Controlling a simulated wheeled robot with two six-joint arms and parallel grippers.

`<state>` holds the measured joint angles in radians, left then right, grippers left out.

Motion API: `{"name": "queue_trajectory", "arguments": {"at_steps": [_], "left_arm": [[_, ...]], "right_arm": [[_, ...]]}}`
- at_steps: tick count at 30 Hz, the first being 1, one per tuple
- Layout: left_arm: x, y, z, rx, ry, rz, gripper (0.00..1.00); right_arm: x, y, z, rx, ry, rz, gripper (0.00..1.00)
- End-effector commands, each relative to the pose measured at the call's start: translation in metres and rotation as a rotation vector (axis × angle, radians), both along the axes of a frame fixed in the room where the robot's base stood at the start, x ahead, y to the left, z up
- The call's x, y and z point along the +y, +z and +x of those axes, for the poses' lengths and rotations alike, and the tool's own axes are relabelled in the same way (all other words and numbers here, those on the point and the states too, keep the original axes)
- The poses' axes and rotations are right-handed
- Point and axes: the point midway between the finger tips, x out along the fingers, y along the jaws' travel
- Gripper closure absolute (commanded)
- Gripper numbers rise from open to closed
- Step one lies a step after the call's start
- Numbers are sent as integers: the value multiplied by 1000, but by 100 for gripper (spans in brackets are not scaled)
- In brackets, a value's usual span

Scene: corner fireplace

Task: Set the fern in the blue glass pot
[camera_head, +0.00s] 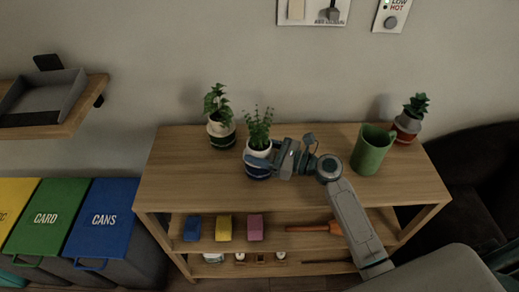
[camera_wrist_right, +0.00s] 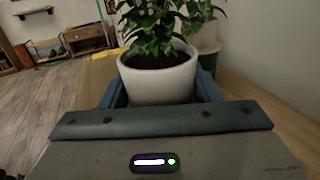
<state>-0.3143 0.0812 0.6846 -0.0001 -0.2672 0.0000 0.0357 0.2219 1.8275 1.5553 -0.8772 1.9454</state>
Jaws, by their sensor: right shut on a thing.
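The fern (camera_head: 258,128) is a leafy green plant in a white inner pot (camera_head: 258,148), upright over the left-centre of the wooden shelf top. My right gripper (camera_head: 259,161) is shut on the white pot, with blue fingers on either side of it. In the right wrist view the white pot (camera_wrist_right: 158,82) stands between the fingers, with dark soil and leaves above. A dark blue pot (camera_head: 257,174) shows just under the fingers in the head view. The fingers hide where the two pots meet, so I cannot tell whether the fern rests in it. My left gripper is not in view.
A potted plant (camera_head: 221,128) stands to the left and a succulent (camera_head: 407,122) at the back right. A green mug-like vessel (camera_head: 368,154) stands right of my gripper. The shelf top (camera_head: 185,180) is clear at front left. Coloured blocks (camera_head: 224,228) lie on the shelf below.

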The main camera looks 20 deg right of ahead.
Motion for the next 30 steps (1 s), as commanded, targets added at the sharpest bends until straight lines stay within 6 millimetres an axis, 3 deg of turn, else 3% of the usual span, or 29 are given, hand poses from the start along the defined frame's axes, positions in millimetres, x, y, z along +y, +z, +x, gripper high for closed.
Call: {"name": "queue_trajectory", "arguments": {"at_steps": [8, 9, 12, 23, 30], "left_arm": [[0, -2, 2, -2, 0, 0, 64], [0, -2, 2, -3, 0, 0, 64], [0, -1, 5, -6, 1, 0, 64], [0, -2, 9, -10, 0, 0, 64], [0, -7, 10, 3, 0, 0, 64]], "right_arm": [[0, -3, 0, -1, 0, 1, 56], [0, -3, 0, -1, 0, 1, 38], [0, -3, 0, -1, 0, 1, 18], [-2, -4, -2, 1, 0, -2, 18], [-26, -7, -21, 1, 0, -7, 18]]}}
